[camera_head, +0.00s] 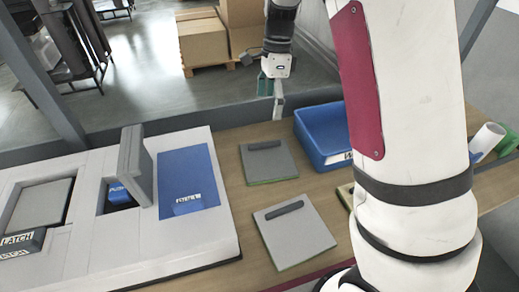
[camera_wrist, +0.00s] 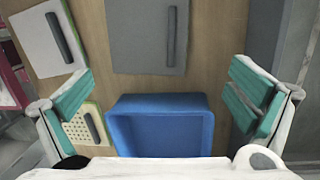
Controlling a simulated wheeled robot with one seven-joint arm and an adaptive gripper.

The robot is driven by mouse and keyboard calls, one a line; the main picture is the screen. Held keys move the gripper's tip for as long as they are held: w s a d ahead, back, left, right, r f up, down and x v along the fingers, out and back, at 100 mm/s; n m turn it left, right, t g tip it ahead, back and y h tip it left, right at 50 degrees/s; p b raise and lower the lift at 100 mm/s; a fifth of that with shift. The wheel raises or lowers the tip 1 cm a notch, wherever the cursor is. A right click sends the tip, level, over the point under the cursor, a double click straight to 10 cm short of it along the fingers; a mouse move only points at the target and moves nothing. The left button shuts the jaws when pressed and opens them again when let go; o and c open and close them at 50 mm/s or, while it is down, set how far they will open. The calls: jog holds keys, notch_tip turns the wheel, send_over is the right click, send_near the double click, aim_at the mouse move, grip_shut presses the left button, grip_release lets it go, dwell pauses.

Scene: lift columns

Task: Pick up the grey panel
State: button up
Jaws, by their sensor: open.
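A grey panel (camera_head: 281,168) with a dark bar handle lies flat on the wooden table, left of the blue bin. It also shows at the top of the wrist view (camera_wrist: 133,50). A second, lighter grey panel (camera_head: 308,240) with a dark handle lies nearer to me; it is at the upper left of the wrist view (camera_wrist: 35,40). My gripper (camera_head: 277,100) is above the table's far side, beyond the first panel.
A blue bin (camera_head: 318,140) stands right of the first panel. A perforated, cream panel (camera_wrist: 77,130) lies beside the bin. A white board (camera_head: 225,235) at left has a blue area (camera_head: 185,170), an upright grey plate (camera_head: 133,165) and a "LATCH" label. Cardboard boxes (camera_head: 203,45) stand behind.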

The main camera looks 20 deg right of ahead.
send_near(266, 153)
jog(key=shift+w+a+f, duration=0.1)
jog(key=shift+w+f, duration=0.05)
jog(key=shift+f, duration=0.3)
jog(key=shift+w+a+f, duration=0.1)
jog(key=shift+w+f, duration=0.1)
jog(key=shift+f, duration=0.3)
jog(key=shift+s+a+f+p, duration=0.1)
jog(key=shift+s+f+p, duration=0.1)
jog(key=shift+f, duration=0.8)
jog(key=shift+s+a+f+p, duration=0.1)
jog(key=shift+s+f+p, duration=0.15)
jog(key=shift+f, duration=0.7)
jog(key=shift+s+a+f+p, duration=0.1)
jog(key=shift+s+f+p, duration=0.1)
jog(key=shift+f, duration=0.8)
jog(key=c, duration=2.2)
jog(key=shift+c, duration=0.2)
jog(key=shift+s+f, duration=0.1)
